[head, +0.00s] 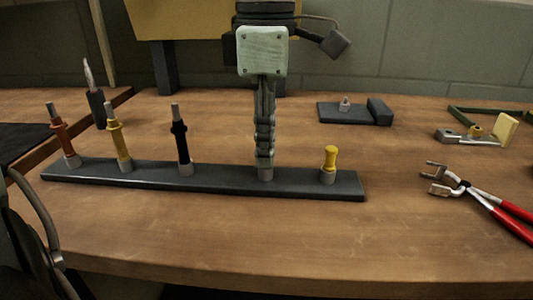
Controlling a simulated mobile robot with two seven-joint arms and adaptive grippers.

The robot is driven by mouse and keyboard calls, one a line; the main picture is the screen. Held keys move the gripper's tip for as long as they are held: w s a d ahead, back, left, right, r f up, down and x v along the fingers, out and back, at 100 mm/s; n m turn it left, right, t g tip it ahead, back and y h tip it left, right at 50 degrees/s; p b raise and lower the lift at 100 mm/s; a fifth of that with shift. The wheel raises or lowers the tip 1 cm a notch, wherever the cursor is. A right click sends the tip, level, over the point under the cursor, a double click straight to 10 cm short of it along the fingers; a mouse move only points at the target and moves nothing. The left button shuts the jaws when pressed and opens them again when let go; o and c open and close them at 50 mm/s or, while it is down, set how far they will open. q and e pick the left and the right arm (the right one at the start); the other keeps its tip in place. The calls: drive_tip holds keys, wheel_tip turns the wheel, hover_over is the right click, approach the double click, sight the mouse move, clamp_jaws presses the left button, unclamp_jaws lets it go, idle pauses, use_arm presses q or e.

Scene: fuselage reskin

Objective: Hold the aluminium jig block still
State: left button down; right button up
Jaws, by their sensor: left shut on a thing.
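A long dark grey bar (225,179) lies across the bench and looks like the jig block. Orange, yellow and black pegs (181,135) stand in it, with a short yellow one (330,158) near its right end. My left gripper (265,160) points straight down over the bar, right of the black peg. Its narrow fingers are seen side-on and are closed at a grey fitting (265,174) on the bar. The fingers hide most of what is between them. The bar rests flat. My right gripper is not in view.
Red-handled pliers (465,187) lie at the right. A silver clamp-like part with a cream block (505,131) lies behind them. A dark plate (340,113) lies at the back. A dark upright tool (97,107) stands back left. The bench front is clear.

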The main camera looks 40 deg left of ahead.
use_arm(q)
drive_tip(key=shift+r+p, duration=0.55)
drive_tip(key=shift+r, duration=0.35)
drive_tip(key=shift+r+p, duration=0.9)
drive_tip(key=shift+r, duration=0.5)
